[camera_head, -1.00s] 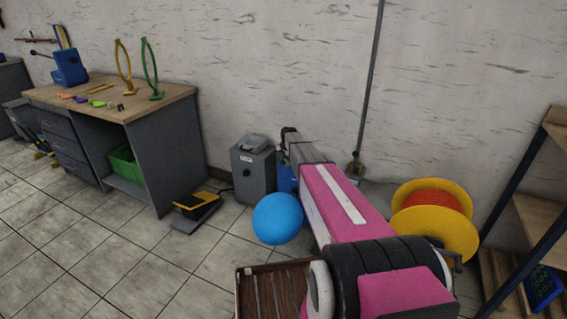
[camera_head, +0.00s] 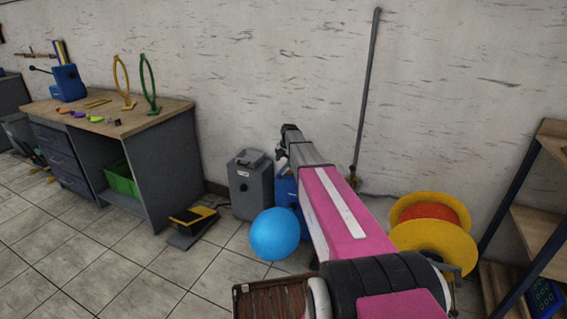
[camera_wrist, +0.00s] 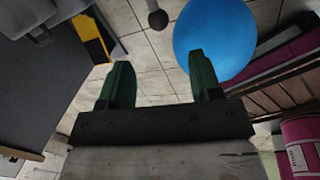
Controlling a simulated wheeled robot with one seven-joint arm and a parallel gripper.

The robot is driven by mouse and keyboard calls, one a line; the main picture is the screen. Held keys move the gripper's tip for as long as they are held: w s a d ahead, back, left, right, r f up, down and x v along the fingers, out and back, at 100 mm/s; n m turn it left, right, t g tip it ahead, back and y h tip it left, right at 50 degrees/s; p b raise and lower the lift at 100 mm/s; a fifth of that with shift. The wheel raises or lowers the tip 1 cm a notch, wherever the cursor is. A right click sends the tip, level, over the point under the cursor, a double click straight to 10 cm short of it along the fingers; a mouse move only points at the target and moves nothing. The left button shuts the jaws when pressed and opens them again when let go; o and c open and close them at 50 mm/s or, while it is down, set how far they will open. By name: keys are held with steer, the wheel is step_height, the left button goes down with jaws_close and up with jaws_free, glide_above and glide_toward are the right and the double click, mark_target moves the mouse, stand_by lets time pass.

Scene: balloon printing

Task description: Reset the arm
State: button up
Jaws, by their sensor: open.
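My gripper (camera_wrist: 160,84) shows in the wrist view with its two green fingers apart and nothing between them. In the head view the end of my pink arm (camera_head: 287,140) reaches forward toward the wall, and its fingers are too small to make out. A blue balloon (camera_head: 275,234) is on the left side of my arm, low near the floor. It also shows in the wrist view (camera_wrist: 215,38), beyond and beside the right finger.
A workbench (camera_head: 170,107) with drawers stands at the left. A grey machine (camera_head: 251,188) and a yellow-black pedal (camera_head: 193,218) are near the wall. A yellow spool (camera_head: 440,243) and a shelf (camera_head: 535,222) are at the right. Tiled floor (camera_head: 90,255) is clear at the left.

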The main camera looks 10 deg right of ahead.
steer(key=s+a+f+m, duration=0.1)
steer(key=s+a+m, duration=0.1)
steer(key=s+m, duration=1.1)
steer(key=s+a+f+m+g+h, duration=0.1)
steer(key=s+a+m, duration=0.2)
steer(key=s+m, duration=1)
steer(key=shift+s+a+f+m+g+h, duration=0.15)
steer(key=shift+s+a+m+g+h, duration=0.2)
steer(key=shift+s, duration=8.2)
steer(key=shift+d, duration=0.1)
